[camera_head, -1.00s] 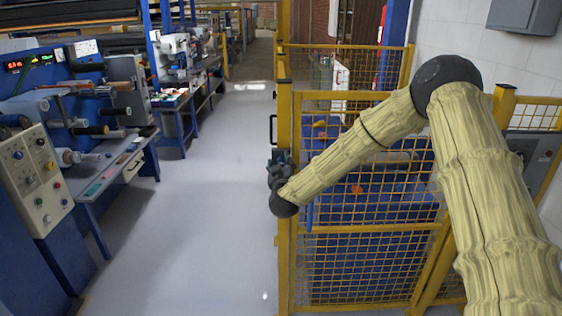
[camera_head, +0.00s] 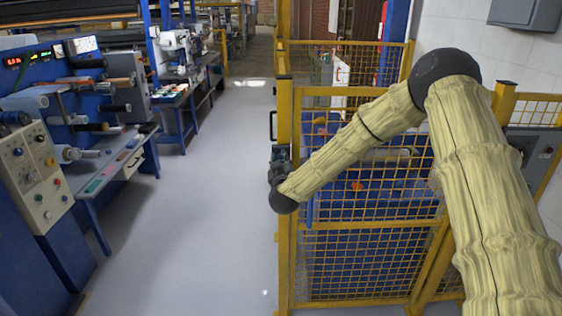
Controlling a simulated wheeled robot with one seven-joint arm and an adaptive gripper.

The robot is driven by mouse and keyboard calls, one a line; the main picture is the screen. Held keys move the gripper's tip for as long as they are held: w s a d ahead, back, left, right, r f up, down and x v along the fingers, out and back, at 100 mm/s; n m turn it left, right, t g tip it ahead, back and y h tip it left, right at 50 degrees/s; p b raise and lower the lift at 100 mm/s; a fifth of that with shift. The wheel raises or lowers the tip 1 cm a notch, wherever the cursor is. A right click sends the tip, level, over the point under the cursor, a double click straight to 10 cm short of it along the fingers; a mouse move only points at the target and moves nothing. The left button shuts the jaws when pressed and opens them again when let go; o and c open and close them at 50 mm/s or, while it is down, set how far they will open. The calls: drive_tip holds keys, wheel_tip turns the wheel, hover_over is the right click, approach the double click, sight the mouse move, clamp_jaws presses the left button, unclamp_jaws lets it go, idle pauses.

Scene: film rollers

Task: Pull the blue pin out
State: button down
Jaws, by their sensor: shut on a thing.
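My gripper (camera_head: 281,154) is small and dark at the end of my cloth-covered arm. It is at the yellow post (camera_head: 285,110) on the left edge of the mesh gate (camera_head: 370,228), just below the black handle (camera_head: 272,126). Its fingers point away from the camera and are mostly hidden by the wrist. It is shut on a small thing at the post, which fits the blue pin. The pin itself is not clearly visible behind the gripper.
Blue machinery (camera_head: 375,195) stands behind the gate. A control box (camera_head: 530,150) is at the right by the wall. A machine with a button panel (camera_head: 38,175) and workbenches (camera_head: 110,170) line the left. The grey floor (camera_head: 200,220) between them is clear.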

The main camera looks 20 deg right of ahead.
drive_tip(key=shift+s+a, duration=0.15)
drive_tip(key=shift+s, duration=0.45)
drive_tip(key=c, duration=1.2)
unclamp_jaws()
drive_tip(key=v, duration=1.2)
